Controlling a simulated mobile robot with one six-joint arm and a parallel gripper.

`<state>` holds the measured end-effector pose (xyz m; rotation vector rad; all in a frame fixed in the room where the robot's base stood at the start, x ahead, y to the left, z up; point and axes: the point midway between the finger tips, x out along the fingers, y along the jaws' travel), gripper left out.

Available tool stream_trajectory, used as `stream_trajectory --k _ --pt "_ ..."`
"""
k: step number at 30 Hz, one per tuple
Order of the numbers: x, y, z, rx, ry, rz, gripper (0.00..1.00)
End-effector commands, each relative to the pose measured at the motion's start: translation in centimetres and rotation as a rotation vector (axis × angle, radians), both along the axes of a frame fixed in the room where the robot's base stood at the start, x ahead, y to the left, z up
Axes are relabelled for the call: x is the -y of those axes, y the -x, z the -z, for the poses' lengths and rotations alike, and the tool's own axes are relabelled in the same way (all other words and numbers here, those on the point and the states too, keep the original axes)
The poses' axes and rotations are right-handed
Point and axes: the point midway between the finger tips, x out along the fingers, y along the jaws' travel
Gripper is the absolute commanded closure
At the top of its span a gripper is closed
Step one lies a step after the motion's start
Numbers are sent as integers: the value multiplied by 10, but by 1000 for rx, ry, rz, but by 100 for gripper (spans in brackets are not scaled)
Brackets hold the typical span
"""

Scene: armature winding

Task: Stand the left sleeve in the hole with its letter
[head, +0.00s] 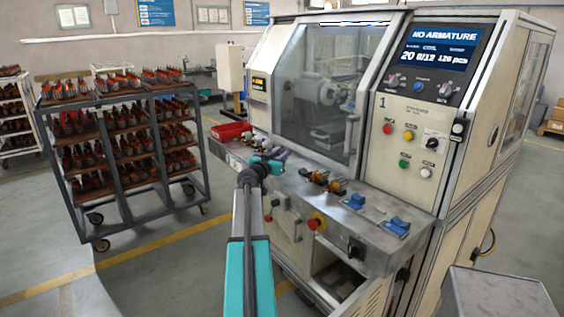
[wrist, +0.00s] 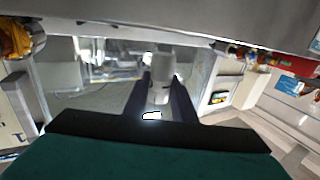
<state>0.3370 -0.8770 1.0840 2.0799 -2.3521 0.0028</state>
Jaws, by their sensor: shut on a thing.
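My gripper (head: 277,157) is over the left part of the machine's front ledge in the head view, at the end of my teal arm. In the wrist view my gripper (wrist: 161,92) has its two dark fingers closed on a pale grey, round-sided piece, which I take to be the sleeve (wrist: 159,88). It sits between the fingers. Its letter cannot be read, and its far end is unclear. In the head view the sleeve is too small to make out clearly. I cannot pick out any lettered hole in either view.
The grey ledge (head: 297,203) carries copper armatures (head: 337,186) right of my gripper, then blue-handled pieces (head: 397,225). A red bin (head: 230,131) is at its left end. The machine's window (head: 318,85) rises behind. A loaded rack (head: 125,150) stands left, with open floor between.

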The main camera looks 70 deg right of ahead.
Motion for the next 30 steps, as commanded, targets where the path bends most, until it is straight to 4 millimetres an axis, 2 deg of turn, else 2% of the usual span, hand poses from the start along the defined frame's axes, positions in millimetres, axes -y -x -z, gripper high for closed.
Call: stream_trajectory --k 6,10,15,28,29,30 --pt "10 -5 3 -1 0 0 100" --pt "8 -4 23 -3 -2 0 100" --pt "8 -4 35 -2 0 0 100" --pt "8 -3 38 0 -1 1 100" --pt "8 -3 38 0 -1 1 73" --pt "8 -3 38 1 -1 1 66"
